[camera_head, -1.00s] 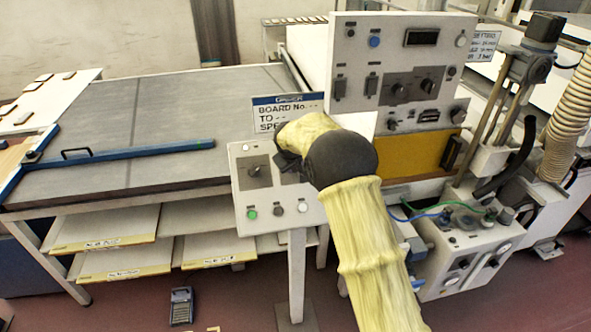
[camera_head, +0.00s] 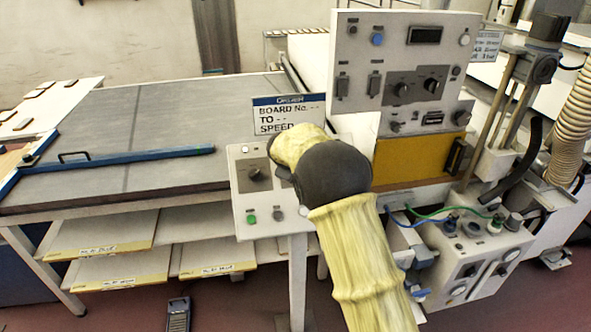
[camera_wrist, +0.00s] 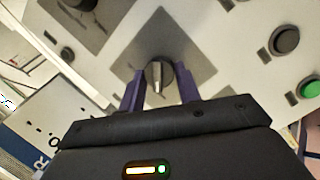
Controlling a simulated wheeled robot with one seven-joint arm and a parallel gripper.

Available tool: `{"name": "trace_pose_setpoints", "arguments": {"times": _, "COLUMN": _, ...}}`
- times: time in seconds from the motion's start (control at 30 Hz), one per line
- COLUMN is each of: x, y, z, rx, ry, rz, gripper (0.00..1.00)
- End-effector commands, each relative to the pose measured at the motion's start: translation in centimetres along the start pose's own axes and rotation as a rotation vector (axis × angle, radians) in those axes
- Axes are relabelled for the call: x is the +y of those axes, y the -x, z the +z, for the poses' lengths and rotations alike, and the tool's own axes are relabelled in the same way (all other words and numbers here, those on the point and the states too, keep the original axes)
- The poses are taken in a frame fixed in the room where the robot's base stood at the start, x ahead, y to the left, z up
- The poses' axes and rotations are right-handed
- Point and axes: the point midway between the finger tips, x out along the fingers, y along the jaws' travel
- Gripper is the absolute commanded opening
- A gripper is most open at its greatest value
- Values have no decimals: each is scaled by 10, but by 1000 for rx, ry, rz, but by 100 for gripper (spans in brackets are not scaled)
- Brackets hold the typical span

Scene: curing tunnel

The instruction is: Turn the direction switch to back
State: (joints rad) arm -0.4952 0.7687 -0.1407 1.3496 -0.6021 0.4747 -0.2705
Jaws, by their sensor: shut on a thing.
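The direction switch (camera_wrist: 157,75) is a dark round knob with a pale pointer on a grey square plate. In the wrist view the pointer points toward my gripper, down in the picture. My gripper (camera_wrist: 158,86) has its two purple fingers on either side of the knob and is shut on it. In the head view my gripper and wrist cover this knob on the white control box (camera_head: 240,208). I see no readable label by the knob, so its set position cannot be told.
On the box, another black knob (camera_head: 254,174) sits left of my gripper, above a green button (camera_head: 251,219) and a grey button (camera_head: 277,215). A taller switch panel (camera_head: 350,35) stands behind. A table (camera_head: 110,120) with a blue bar (camera_head: 140,156) is at left.

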Motion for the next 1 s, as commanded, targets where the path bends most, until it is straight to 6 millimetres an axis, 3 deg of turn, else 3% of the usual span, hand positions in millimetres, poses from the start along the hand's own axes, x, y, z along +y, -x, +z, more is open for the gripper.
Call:
{"name": "trace_pose_setpoints", "arguments": {"times": 0.23, "x": 0, "y": 0, "z": 0, "rx": -1, "ry": 2, "rz": 1, "gripper": 10}}
{"name": "trace_pose_setpoints", "arguments": {"times": 0.27, "x": 0, "y": 0, "z": 0, "rx": 0, "ry": 2, "rz": 1, "gripper": 37}}
{"name": "trace_pose_setpoints", "arguments": {"times": 0.37, "x": 0, "y": 0, "z": 0, "rx": 0, "ry": 1, "rz": 1, "gripper": 55}}
{"name": "trace_pose_setpoints", "arguments": {"times": 0.77, "x": 0, "y": 5, "z": 0, "rx": 0, "ry": 0, "rz": 0, "gripper": 55}}
{"name": "trace_pose_setpoints", "arguments": {"times": 1.0, "x": -1, "y": 35, "z": -1, "rx": 3, "ry": 0, "rz": 1, "gripper": 55}}
